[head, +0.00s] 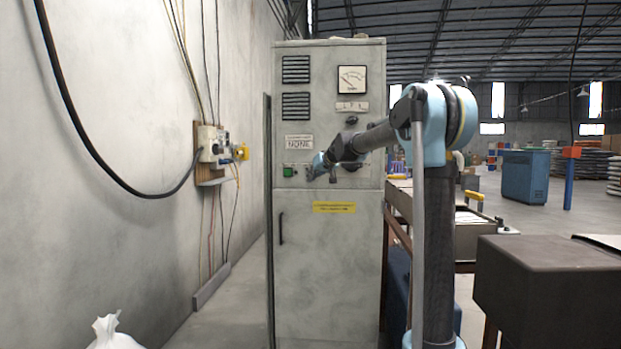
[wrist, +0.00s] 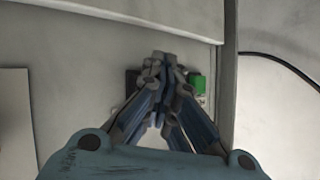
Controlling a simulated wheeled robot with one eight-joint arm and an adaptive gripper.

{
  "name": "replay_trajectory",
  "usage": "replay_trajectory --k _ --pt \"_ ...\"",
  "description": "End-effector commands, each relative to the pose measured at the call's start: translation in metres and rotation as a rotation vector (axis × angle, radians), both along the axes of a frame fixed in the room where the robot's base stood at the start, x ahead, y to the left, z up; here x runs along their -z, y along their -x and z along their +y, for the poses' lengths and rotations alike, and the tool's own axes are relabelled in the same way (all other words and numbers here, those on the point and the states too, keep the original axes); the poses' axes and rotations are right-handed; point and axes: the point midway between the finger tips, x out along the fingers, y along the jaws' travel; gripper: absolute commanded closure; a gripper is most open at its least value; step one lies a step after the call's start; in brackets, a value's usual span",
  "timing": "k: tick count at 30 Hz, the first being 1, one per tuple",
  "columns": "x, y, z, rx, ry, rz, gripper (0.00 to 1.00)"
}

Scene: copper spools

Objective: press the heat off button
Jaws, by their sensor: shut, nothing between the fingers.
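The grey control cabinet (head: 330,255) stands upright ahead, with a row of controls at mid height. A green button (head: 288,172) sits on its left side; it also shows in the wrist view (wrist: 197,84), just right of my fingertips. My gripper (head: 311,172) is shut and empty, its tips together in front of the panel just right of the green button. In the wrist view my gripper (wrist: 163,62) covers the panel beside the green button, so any button behind it is hidden. I cannot tell whether the tips touch the panel. No heat off wording is readable.
A dial gauge (head: 352,80) and vents are higher on the cabinet. A yellow label (head: 334,207) and a door handle (head: 281,229) are below. A wall box (head: 212,145) with cables is left. A dark box (head: 550,285) is at right front.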

Motion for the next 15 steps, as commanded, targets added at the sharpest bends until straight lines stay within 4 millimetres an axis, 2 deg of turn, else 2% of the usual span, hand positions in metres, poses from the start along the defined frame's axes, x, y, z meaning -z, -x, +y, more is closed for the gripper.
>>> replay_trajectory --k 9,15 --pt "0.000 0.014 0.001 0.000 0.000 0.000 1.00" --pt "0.000 0.015 0.001 0.000 0.000 0.000 1.00"
